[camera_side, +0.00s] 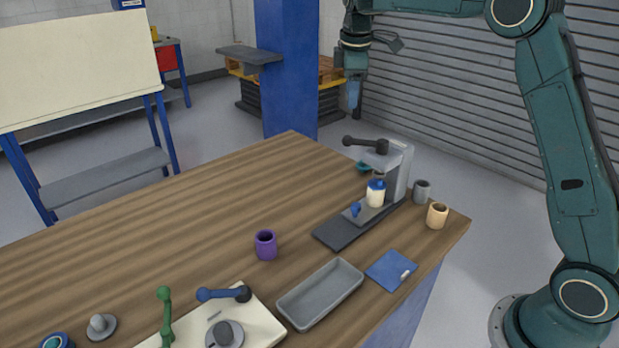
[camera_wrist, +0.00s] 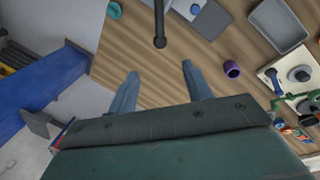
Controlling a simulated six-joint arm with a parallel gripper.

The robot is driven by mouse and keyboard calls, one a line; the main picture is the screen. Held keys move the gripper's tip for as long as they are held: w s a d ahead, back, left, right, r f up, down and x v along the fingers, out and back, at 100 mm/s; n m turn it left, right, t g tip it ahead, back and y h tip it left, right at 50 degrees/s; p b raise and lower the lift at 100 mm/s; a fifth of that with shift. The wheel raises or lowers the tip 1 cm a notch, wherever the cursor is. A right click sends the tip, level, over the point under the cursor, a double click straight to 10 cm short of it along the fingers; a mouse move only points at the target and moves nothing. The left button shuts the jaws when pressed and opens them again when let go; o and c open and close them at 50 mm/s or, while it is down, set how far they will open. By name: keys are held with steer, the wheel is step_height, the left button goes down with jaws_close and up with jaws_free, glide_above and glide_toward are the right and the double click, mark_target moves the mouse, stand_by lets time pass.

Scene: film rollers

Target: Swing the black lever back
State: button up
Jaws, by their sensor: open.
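The black lever (camera_side: 362,143) sits on top of a grey press-like stand (camera_side: 398,170), its knobbed arm reaching left in the side view. In the wrist view the black lever (camera_wrist: 159,20) points down the picture, its round knob just beyond the gap between my fingertips. My gripper (camera_side: 353,97) is open and empty, pointing down, above the lever and apart from it. Both fingers of my gripper (camera_wrist: 160,68) show in the wrist view. A white jar with a blue lid (camera_side: 376,194) stands under the stand's head, near a small blue handle (camera_side: 355,209).
A grey cup (camera_side: 422,191) and a tan cup (camera_side: 437,215) stand right of the stand. A purple cup (camera_side: 266,245), grey tray (camera_side: 322,294) and blue pad (camera_side: 391,270) lie nearer. A cream board (camera_side: 262,330) carries green and blue levers. The table's left middle is clear.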

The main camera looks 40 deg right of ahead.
mark_target(348, 136)
steer(key=f, duration=0.4)
steer(key=w+d+f, duration=0.1)
steer(key=f, duration=0.8)
steer(key=shift+w+d, duration=0.4)
steer(key=shift+c, duration=0.2)
jaws_close()
